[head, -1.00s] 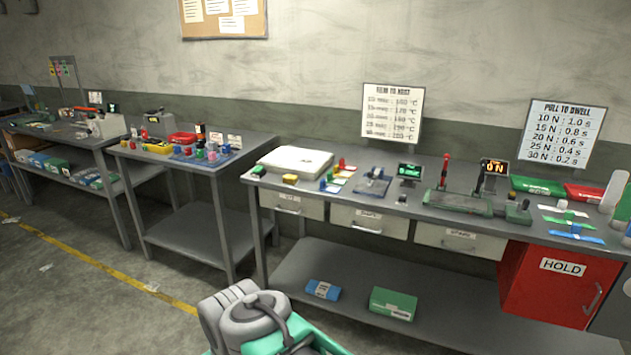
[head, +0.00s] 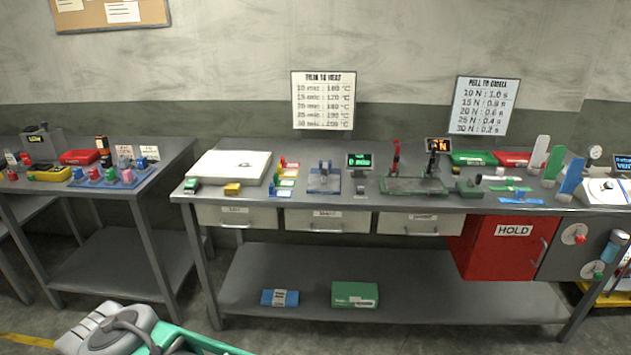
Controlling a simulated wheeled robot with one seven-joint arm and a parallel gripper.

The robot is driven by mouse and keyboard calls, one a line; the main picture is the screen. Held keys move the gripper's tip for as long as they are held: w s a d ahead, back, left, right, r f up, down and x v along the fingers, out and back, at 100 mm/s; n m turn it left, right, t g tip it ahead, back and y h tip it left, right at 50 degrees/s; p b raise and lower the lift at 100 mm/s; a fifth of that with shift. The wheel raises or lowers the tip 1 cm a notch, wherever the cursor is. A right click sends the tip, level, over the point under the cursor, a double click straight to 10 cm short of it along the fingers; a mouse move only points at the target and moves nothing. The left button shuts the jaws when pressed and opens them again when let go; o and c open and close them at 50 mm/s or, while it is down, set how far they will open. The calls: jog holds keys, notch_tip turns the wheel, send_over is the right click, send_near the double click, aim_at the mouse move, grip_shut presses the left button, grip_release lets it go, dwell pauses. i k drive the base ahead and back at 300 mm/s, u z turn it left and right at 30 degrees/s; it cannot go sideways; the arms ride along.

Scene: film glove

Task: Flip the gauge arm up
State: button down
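On the middle bench stands a small blue-grey device (head: 324,178) with an upright part on a flat base; it looks like the gauge. A small black display with green digits (head: 359,160) stands just right of it. The device is too small here to tell which part is its arm or whether that arm is up or down. My gripper's fingers do not show in the head view. A pale grey and teal rounded form at the bottom left looks like part of my own body, well away from the device.
The bench (head: 300,205) also holds a white flat case (head: 230,167), a green tester with a red lever (head: 396,160), coloured trays and film strips. A red HOLD cabinet (head: 500,247) hangs below. A second bench (head: 60,190) stands left. Floor shows between the benches.

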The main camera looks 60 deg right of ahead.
aim_at(323, 172)
jog(key=z, duration=0.5)
jog(key=i, duration=0.7)
jog(key=z, duration=1.15)
jog(key=i, duration=0.8)
jog(key=z, duration=0.1)
